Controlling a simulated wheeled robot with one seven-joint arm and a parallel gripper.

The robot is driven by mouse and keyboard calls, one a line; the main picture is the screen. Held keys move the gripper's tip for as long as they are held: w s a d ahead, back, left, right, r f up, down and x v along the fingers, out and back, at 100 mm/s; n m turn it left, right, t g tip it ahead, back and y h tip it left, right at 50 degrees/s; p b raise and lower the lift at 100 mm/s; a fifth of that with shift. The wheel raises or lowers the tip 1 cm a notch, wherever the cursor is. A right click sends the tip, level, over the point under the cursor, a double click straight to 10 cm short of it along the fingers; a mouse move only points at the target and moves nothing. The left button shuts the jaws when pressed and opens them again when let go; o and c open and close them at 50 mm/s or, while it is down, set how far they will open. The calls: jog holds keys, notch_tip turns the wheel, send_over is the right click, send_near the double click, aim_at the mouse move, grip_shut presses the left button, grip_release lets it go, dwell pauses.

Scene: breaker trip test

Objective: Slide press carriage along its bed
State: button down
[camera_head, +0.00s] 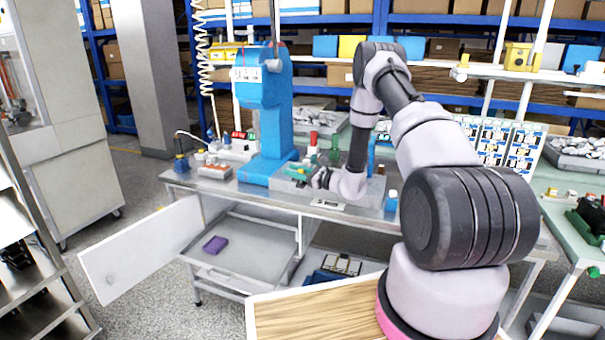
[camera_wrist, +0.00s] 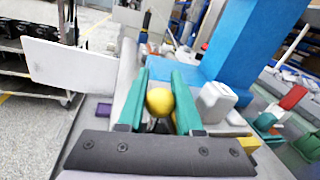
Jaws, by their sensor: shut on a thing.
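The blue press (camera_head: 263,105) stands on the workbench, with its blue column (camera_wrist: 238,45) behind and right of my gripper in the wrist view. My gripper (camera_head: 318,178) is low over the bench, just right of the press base. In the wrist view my gripper (camera_wrist: 160,88) has its two teal fingers on either side of a round yellow knob (camera_wrist: 159,101) and is shut on it. The press carriage and its bed are not clearly told apart here; the fingers and wrist hide what lies under the knob.
The grey bench top (camera_head: 226,188) holds a small device (camera_head: 214,171) left of the press and bottles to the right. A white cabinet door (camera_head: 140,248) stands open below, also in the wrist view (camera_wrist: 70,66). A white block (camera_wrist: 215,101) sits close right of my fingers.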

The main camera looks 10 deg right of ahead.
jog(key=shift+w+a, duration=0.1)
jog(key=shift+a, duration=0.05)
jog(key=c, duration=0.9)
grip_release()
jog(key=shift+o, duration=0.2)
jog(key=v, duration=1)
jog(key=shift+s+d, duration=0.25)
jog(key=shift+s, duration=0.05)
